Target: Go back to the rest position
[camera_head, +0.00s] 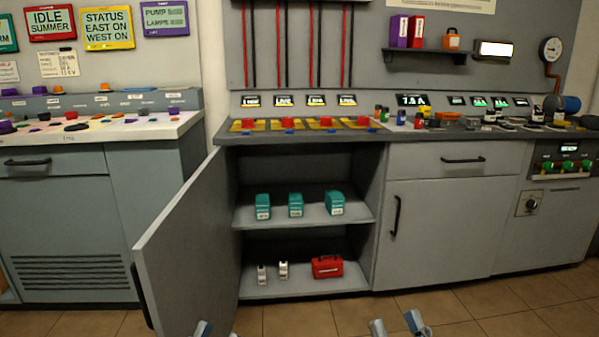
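My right gripper (397,324) shows at the bottom edge, right of centre. Its two fingertips are apart with nothing between them. My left gripper (218,332) barely shows at the bottom edge, below the open cabinet door. One fingertip and a sliver of the other show, with a gap between them. Both grippers appear in front of the cabinet and apart from everything in it. The rest of both arms is out of the picture.
A grey cabinet door (190,240) stands open toward me on the left. Inside, the shelf (300,217) holds teal boxes (296,205); below are white items (283,270) and a red case (327,267). A closed door (440,232) is to the right. Tiled floor (500,310) is clear.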

